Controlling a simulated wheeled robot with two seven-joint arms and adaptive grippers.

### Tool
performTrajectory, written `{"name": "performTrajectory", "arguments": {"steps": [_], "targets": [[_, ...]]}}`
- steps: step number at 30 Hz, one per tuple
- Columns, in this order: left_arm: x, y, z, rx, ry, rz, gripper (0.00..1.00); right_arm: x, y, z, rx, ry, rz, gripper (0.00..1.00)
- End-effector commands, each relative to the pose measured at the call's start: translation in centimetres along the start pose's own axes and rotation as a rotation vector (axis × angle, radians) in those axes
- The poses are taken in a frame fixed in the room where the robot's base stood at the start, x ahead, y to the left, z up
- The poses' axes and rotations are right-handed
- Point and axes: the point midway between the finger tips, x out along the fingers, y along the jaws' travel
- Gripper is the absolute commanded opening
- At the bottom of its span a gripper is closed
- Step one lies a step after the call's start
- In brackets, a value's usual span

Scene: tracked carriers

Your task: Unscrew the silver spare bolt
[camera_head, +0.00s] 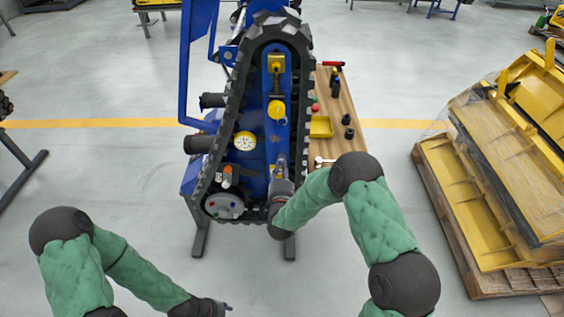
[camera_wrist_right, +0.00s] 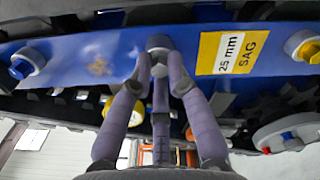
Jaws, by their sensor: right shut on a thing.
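The silver spare bolt (camera_wrist_right: 158,43) shows in the wrist view as a grey round head against the blue beam (camera_wrist_right: 110,62). My right gripper (camera_wrist_right: 161,66) has its purple-grey fingers closed around it from below. In the head view my right gripper (camera_head: 281,178) is at the lower part of the blue beam inside the black track (camera_head: 240,85), and the bolt is hidden there by the fingers. My left gripper (camera_head: 222,306) is low at the bottom of the head view, away from the carrier. It is too small and dark to tell its jaws.
On the beam are a blue bolt (camera_wrist_right: 22,68), a yellow bolt (camera_wrist_right: 308,48) and a "25 mm SAG" label (camera_wrist_right: 228,53). A gauge (camera_head: 245,141) and a disc with coloured knobs (camera_head: 224,206) sit nearby. A wooden bench (camera_head: 345,105) stands behind; yellow parts (camera_head: 480,200) lie right.

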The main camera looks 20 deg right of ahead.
Motion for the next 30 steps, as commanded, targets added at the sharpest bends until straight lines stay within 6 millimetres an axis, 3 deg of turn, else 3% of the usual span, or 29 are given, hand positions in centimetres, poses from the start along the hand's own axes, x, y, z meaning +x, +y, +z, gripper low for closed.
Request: {"name": "performTrajectory", "arguments": {"steps": [6,15,16,17,30], "targets": [[-0.58,0.21,0.02,0.000,0.000,0.000,0.40,0.00,0.04,0.03,-0.202,0.000,-0.001,0.00],[-0.56,0.20,0.02,0.000,0.000,0.000,0.40,0.01,-0.02,-0.01,-0.234,0.000,0.000,0.00],[-0.56,0.20,0.02,0.000,0.000,0.000,0.40,0.01,-0.01,-0.01,-0.234,0.000,0.000,0.23],[-0.56,0.20,0.02,0.000,0.000,0.000,0.40,0.01,-0.02,-0.01,-0.234,0.001,0.000,0.32],[-0.09,0.03,0.00,0.000,0.000,0.000,0.40,0.00,-0.10,-0.07,-0.158,0.000,0.000,0.33]]}}
